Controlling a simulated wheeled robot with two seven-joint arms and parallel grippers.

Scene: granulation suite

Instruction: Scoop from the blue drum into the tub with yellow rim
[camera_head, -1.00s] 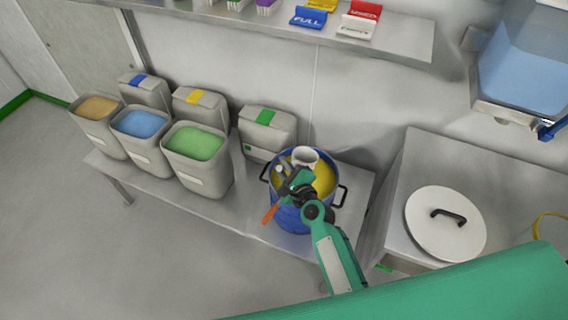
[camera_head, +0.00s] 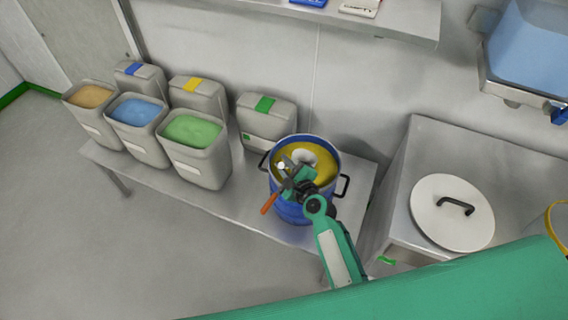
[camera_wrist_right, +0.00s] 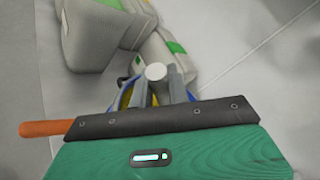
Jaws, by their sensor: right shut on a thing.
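The blue drum (camera_head: 290,207) stands on the steel bench with yellow material (camera_head: 322,166) inside. My right gripper (camera_head: 287,170) is over the drum's near left rim, shut on the scoop's handle. A pale handle end (camera_wrist_right: 155,72) shows between its fingers in the right wrist view. The scoop's white bowl (camera_head: 304,157) is inside the drum opening at the yellow material; its contents cannot be told. An orange rod (camera_head: 269,203) sticks out beside the gripper. The tub with yellow rim (camera_head: 550,222) is partly cut off at the right edge. My left gripper is out of view.
Open grey bins with tan (camera_head: 88,95), blue (camera_head: 137,110) and green (camera_head: 192,130) material stand left of the drum. Closed containers stand behind, one green-marked (camera_head: 266,122). A white lid (camera_head: 452,211) with a black handle lies on the right-hand counter, between drum and tub.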

